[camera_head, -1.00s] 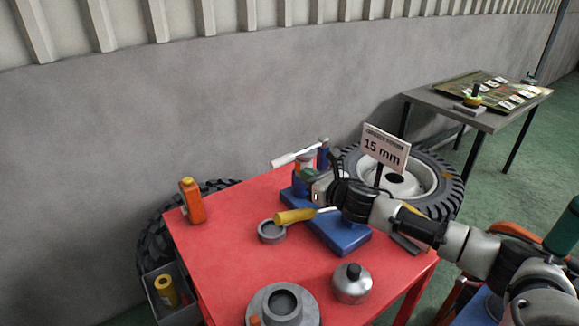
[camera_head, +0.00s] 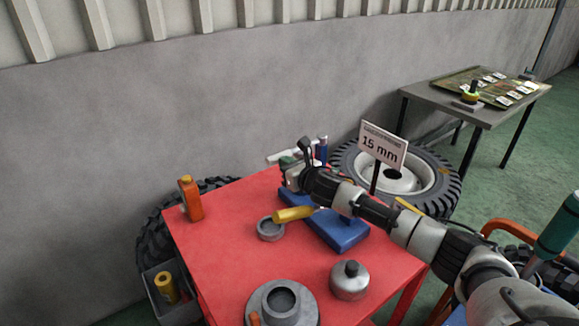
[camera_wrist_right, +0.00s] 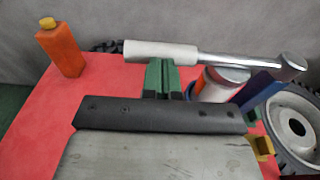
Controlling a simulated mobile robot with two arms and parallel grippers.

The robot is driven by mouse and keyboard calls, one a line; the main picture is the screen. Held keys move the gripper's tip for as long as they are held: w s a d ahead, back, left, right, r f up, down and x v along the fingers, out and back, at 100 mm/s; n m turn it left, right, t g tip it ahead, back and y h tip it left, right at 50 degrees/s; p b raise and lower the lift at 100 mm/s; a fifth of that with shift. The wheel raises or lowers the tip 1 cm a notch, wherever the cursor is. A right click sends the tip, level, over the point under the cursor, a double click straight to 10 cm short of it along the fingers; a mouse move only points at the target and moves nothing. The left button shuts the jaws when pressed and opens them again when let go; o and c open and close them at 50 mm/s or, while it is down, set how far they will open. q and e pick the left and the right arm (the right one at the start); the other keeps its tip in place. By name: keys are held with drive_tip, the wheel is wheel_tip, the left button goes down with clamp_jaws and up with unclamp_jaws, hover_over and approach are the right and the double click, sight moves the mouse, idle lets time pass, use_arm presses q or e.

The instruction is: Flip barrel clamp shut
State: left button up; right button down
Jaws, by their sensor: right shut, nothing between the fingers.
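The barrel clamp has a long lever with a white grip (camera_head: 279,157) and a metal rod, pivoted at a blue post (camera_head: 322,152) on the blue base (camera_head: 340,231). The lever lies nearly level, its grip out to the left, and also crosses the top of the right wrist view (camera_wrist_right: 162,51). A white and orange cylinder (camera_wrist_right: 218,85) stands beside the post. My right gripper (camera_head: 287,162) is shut and empty, its green fingertips (camera_wrist_right: 163,76) just at the grip. I cannot tell whether they touch it. My left gripper is not in view.
On the red table (camera_head: 220,245) are an orange bottle (camera_head: 191,200), a grey ring (camera_head: 270,230), a yellow-handled tool (camera_head: 293,214), a metal pot (camera_head: 349,281) and a grey flanged part (camera_head: 282,304). A 15 mm sign (camera_head: 383,146) stands behind my right arm. The table's left part is mostly clear.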

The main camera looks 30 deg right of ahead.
drive_tip(key=shift+w+a+r+m+h, duration=0.1)
drive_tip(key=shift+w+m+h, duration=0.3)
drive_tip(key=shift+h, duration=0.1)
drive_tip(key=s+d+r, duration=0.6)
drive_tip(key=s+r, duration=0.4)
drive_tip(key=shift+d+r, duration=0.25)
drive_tip(key=shift+r, duration=0.1)
